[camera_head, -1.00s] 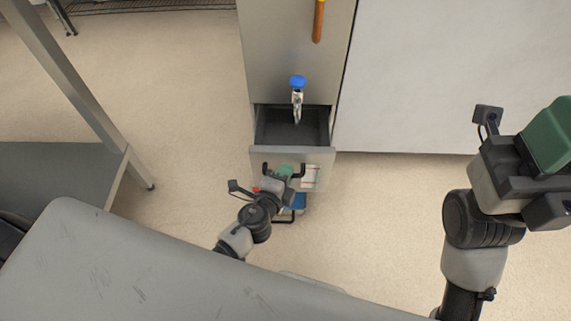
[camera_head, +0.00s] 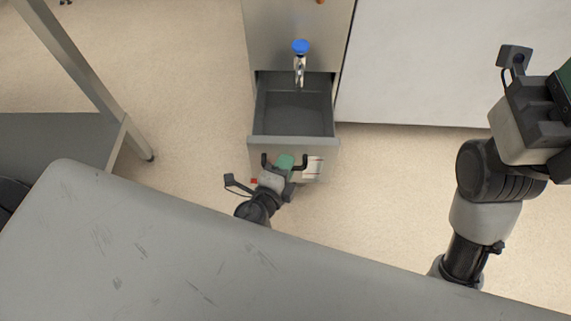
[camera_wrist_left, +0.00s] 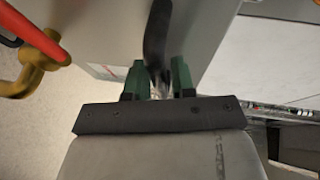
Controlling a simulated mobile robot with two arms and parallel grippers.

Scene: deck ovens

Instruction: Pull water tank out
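The water tank (camera_head: 292,142) is a grey open-topped drawer, standing well out of the front of a grey cabinet; it looks empty inside. Its dark handle (camera_head: 303,162) is on the front face. My left gripper (camera_head: 285,164) is at this handle. In the left wrist view the green fingers (camera_wrist_left: 157,82) lie on either side of the dark handle bar (camera_wrist_left: 157,35), closed around it. My right gripper's body (camera_head: 535,120) is at the right edge, away from the cabinet, with its fingertips out of frame.
A tap with a blue top (camera_head: 300,47) hangs above the tank's back part. A grey table (camera_head: 80,140) stands at the left, and a white panel (camera_head: 450,60) is right of the cabinet. A red and yellow pipe fitting (camera_wrist_left: 35,60) is close by in the left wrist view.

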